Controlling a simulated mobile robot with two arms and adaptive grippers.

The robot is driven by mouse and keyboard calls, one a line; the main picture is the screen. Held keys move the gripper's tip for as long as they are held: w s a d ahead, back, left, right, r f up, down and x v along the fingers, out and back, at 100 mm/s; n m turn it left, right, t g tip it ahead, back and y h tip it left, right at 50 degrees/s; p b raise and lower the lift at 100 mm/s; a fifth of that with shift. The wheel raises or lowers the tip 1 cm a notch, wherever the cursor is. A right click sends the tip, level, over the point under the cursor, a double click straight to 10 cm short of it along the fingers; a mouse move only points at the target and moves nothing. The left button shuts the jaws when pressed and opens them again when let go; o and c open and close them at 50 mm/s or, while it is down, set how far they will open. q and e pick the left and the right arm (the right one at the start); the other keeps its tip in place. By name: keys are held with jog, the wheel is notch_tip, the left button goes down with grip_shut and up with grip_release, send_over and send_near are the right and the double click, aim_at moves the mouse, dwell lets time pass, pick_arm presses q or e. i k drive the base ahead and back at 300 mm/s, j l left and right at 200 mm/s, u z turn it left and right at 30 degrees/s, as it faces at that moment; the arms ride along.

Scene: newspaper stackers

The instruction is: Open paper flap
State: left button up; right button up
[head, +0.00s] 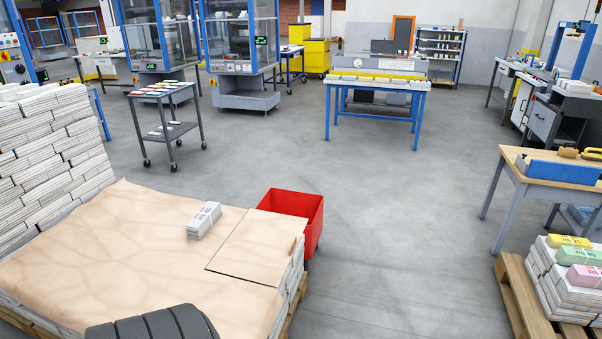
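A large sheet of creased brown paper (118,245) covers the top of a pallet stack in the lower left of the head view. At its right end is a rectangular paper flap (257,246), marked off by dark cut lines on its left and near sides. The flap lies flat, level with the sheet around it. A white tied bundle of newspapers (204,220) lies on the paper just left of the flap, close to its edge. The near part of the sheet is partly hidden at the bottom of the picture.
A red bin (312,212) stands on the floor right behind the flap end. A tall newspaper stack (48,150) rises at the left. A pallet with bundles (565,290) and a wooden-topped table (520,165) stand at right. The middle floor is clear.

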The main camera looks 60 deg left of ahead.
aim_at(261, 247)
jog(key=i+j+u, duration=0.2)
jog(key=i+u, duration=0.75)
jog(key=i+l+u, duration=0.15)
jog(key=i+u, duration=0.3)
jog(key=i, duration=0.15)
